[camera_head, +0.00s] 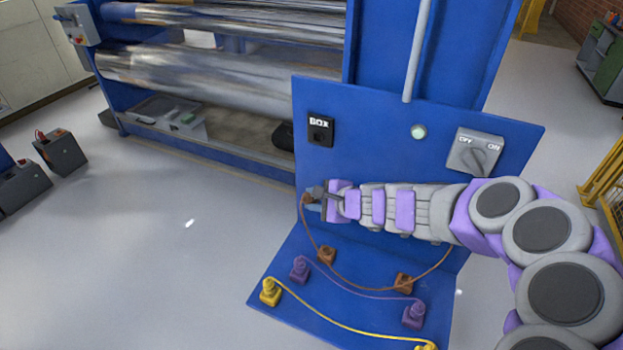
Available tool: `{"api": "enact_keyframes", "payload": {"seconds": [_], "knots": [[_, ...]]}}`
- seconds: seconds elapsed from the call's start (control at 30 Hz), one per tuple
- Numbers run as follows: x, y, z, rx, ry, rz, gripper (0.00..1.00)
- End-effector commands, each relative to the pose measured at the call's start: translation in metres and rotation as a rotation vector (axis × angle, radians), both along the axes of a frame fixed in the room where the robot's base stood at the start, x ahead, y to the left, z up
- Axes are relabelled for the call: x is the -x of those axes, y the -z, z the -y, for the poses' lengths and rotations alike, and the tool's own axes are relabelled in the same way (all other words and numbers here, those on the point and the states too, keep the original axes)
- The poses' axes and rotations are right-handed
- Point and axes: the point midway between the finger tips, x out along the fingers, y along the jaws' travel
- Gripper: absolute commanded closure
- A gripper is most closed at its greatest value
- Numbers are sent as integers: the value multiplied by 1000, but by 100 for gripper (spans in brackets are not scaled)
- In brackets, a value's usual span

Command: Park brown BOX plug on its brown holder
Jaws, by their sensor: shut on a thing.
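My gripper (316,197) is at the left end of my arm, in front of the blue panel and below the black BOX socket (321,130). It is shut on the brown plug (306,200), which is small and mostly hidden by the jaws. A brown cable (350,286) hangs from the plug, loops low over the blue base and rises at the right towards my arm. One brown holder (326,255) stands on the base below my gripper. A second brown holder (403,282) stands further right. I see no plug on either one.
Purple plugs (299,268) and yellow plugs (270,291) stand on the blue base (345,335) with cables between them. The upright blue panel (375,150) carries an OFF/ON switch (474,151) and a round light (418,132). Open floor (150,260) lies to the left.

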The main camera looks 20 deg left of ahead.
Motion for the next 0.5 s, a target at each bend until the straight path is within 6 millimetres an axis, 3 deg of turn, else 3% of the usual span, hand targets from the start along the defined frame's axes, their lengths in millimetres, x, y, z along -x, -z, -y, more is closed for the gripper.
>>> {"api": "enact_keyframes", "payload": {"seconds": [0.5], "knots": [[-2,64,26,-292,312,-545,99]]}}
